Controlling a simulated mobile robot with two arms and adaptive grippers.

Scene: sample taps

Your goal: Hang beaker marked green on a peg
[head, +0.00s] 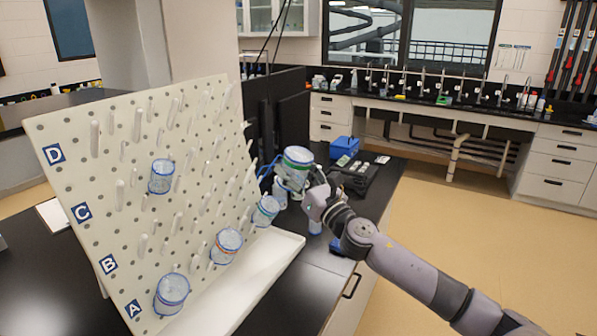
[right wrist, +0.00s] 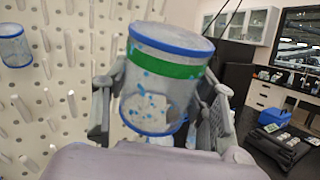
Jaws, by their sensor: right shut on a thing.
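The beaker marked green (head: 298,158) is clear with blue rims and a green band. My right gripper (head: 304,186) is shut on it and holds it in the air just right of the pegboard (head: 102,190). In the right wrist view the beaker (right wrist: 168,60) sits between the two fingers (right wrist: 160,110), a little tilted, with its green band near the upper rim. The white pegboard leans back and carries rows of pegs, with row labels A to D down its left edge. My left gripper is not in view.
A white drip tray (head: 262,262) runs along the board's foot. A blue box (head: 344,147) stands behind on the black bench.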

